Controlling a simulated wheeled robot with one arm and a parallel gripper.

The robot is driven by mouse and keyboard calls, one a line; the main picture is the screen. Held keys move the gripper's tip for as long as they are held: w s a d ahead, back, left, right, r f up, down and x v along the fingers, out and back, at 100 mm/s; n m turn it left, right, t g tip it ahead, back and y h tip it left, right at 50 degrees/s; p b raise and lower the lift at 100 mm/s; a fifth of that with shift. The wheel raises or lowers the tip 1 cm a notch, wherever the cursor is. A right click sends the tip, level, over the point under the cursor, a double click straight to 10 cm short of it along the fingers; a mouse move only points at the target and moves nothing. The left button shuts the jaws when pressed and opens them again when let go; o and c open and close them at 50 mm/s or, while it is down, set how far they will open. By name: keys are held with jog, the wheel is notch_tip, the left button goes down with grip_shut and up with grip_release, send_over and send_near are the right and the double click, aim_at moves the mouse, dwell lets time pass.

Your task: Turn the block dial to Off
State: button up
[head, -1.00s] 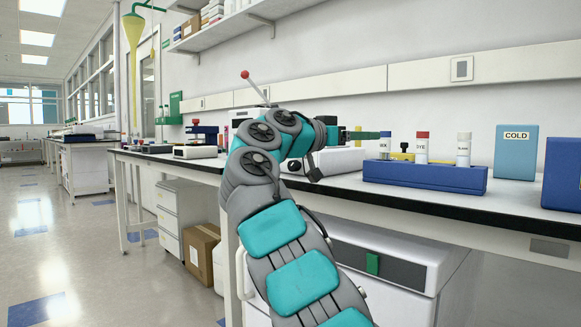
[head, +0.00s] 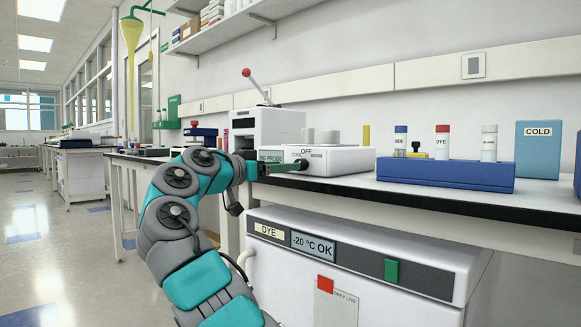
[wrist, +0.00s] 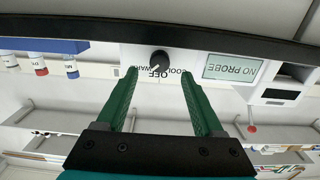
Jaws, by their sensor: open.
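The white block heater (head: 340,161) sits on the bench with OFF and COOL lettering on its front. In the wrist view, upside down, its black dial (wrist: 160,61) shows between the fingertips, with COOL, OFF and WARM around it. The dial's white pointer slants to the lower left in that picture, towards the WARM side of OFF. My gripper (wrist: 158,73) is open, its green fingers on either side of the dial in the picture and apart from it. In the head view my gripper (head: 290,167) is at the heater's front, largely covering the dial.
A blue rack (head: 445,174) with capped vials stands to the right, with a blue COLD box (head: 538,150) behind. A white machine with a red-knobbed lever (head: 268,128) stands at the left. A DYE freezer (head: 350,262) is under the bench. The NO PROBE display (wrist: 235,68) is beside the dial.

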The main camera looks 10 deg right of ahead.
aim_at(292, 178)
jog(key=shift+x, duration=2)
jog(key=shift+s, duration=0.1)
jog(key=shift+c, duration=0.3)
grip_shut()
